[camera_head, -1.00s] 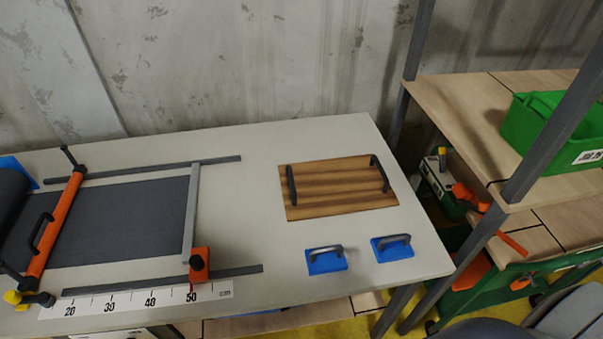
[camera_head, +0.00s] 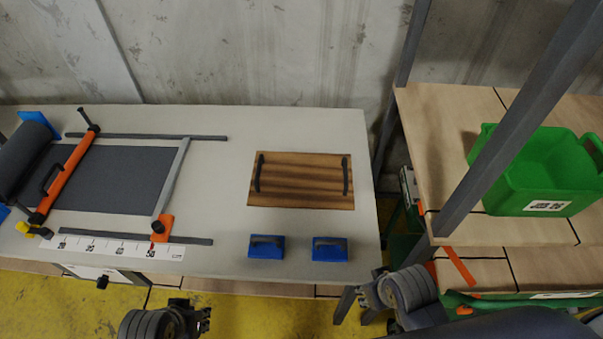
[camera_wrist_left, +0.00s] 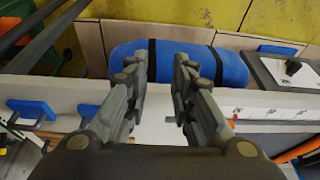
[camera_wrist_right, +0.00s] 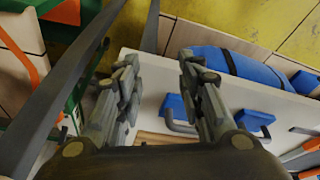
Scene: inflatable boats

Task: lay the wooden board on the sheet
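The wooden board (camera_head: 300,183) lies flat on the right part of the pale table, with a dark handle at each end. The dark grey sheet (camera_head: 115,180) lies on the left part of the table, between two rails, with a roll at its left end. My left gripper (camera_head: 201,320) is at the bottom of the head view, in front of the table; its fingers stand apart and empty in the left wrist view (camera_wrist_left: 158,68). My right gripper (camera_head: 368,291) is just off the table's front right corner; its fingers are also apart and empty in the right wrist view (camera_wrist_right: 158,65).
Two blue blocks with handles (camera_head: 266,247) (camera_head: 330,249) sit in front of the board. An orange bar (camera_head: 66,172) and a grey crossbar (camera_head: 171,178) cross the sheet. A shelf post (camera_head: 515,115) and a green bin (camera_head: 545,175) stand right of the table.

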